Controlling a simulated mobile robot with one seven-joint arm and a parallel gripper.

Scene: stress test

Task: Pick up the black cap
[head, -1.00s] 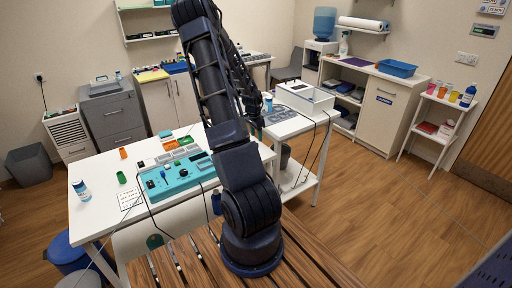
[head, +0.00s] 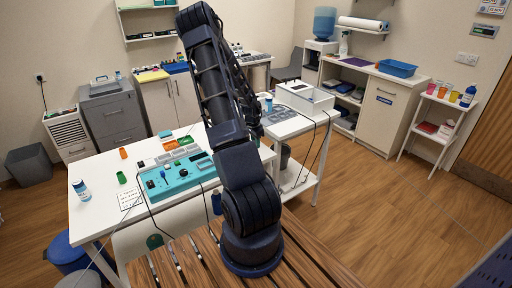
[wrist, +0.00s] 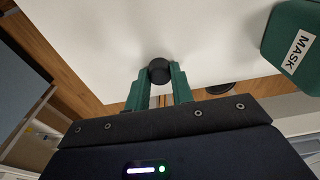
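The black cap (wrist: 159,71) shows in the wrist view as a small dark round piece between the tips of my gripper's green fingers. My gripper (wrist: 159,75) has a finger on either side of it, and the cap fills the gap, so the gripper looks shut on it. Whether the cap is clear of the white surface (wrist: 205,30) behind it cannot be told. In the head view my arm stretches away over the tables, and its links hide the gripper and the cap.
A green box marked MASK (wrist: 288,45) stands right of my gripper. A dark round thing (wrist: 220,88) is partly hidden by the gripper body. In the head view, a white table (head: 98,210) holds a teal device (head: 175,178), and a white box (head: 305,98) stands on another table.

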